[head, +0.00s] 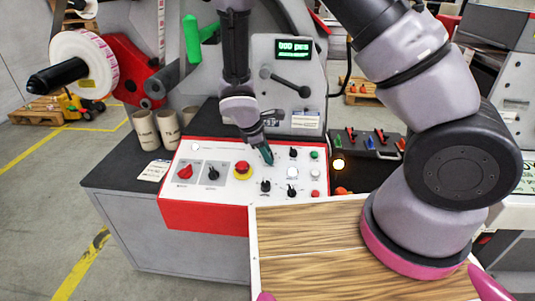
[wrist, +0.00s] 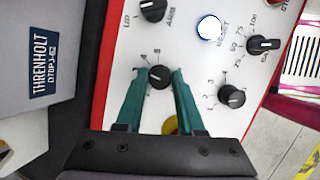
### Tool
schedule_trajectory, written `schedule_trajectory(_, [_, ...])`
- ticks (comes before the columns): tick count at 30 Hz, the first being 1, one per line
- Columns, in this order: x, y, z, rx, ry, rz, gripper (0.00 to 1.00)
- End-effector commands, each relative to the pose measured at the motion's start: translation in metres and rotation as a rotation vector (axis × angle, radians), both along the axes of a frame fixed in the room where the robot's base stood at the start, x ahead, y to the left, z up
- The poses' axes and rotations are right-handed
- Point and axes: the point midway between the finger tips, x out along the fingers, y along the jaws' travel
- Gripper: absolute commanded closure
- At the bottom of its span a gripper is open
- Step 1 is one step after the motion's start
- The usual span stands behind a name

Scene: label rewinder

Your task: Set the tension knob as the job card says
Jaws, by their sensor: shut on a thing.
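My gripper (wrist: 158,82) has its two teal fingers closed on the sides of a small black knob (wrist: 158,77) on the white control panel. Numbers show around this knob, but its name is hidden, so I cannot tell whether it is the tension knob. In the head view my gripper (head: 266,156) is down at the panel (head: 220,149) and covers the knob. A white card with small print (head: 155,170) lies on the dark bench left of the panel; its text is too small to read.
Other black knobs stand close by: one numbered from 1 (wrist: 232,95), one with a percent-like scale (wrist: 262,45), and one above (wrist: 152,10). A round white button (wrist: 208,27) is near. A red emergency stop (head: 242,166) sits left of my gripper.

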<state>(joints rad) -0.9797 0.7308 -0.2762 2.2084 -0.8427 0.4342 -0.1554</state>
Motion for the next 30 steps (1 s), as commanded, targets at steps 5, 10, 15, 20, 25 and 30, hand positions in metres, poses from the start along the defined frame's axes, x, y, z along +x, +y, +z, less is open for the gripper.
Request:
schedule_trajectory(5, [0.0013, -0.0007, 0.0003, 0.037, -0.007, -0.134, 1.0])
schedule_trajectory(10, [0.0015, -0.0005, 0.0004, 0.068, -0.013, -0.249, 1.0])
schedule_trajectory(15, [0.0019, -0.0006, 0.0005, 0.093, -0.018, -0.339, 1.0])
schedule_trajectory(20, [0.0017, -0.0003, 0.0006, 0.108, -0.021, -0.391, 1.0])
schedule_trajectory(25, [0.0018, -0.0005, 0.0006, 0.116, -0.023, -0.421, 1.0])
schedule_trajectory(30, [0.0017, -0.0006, 0.0006, 0.117, -0.022, -0.426, 1.0])
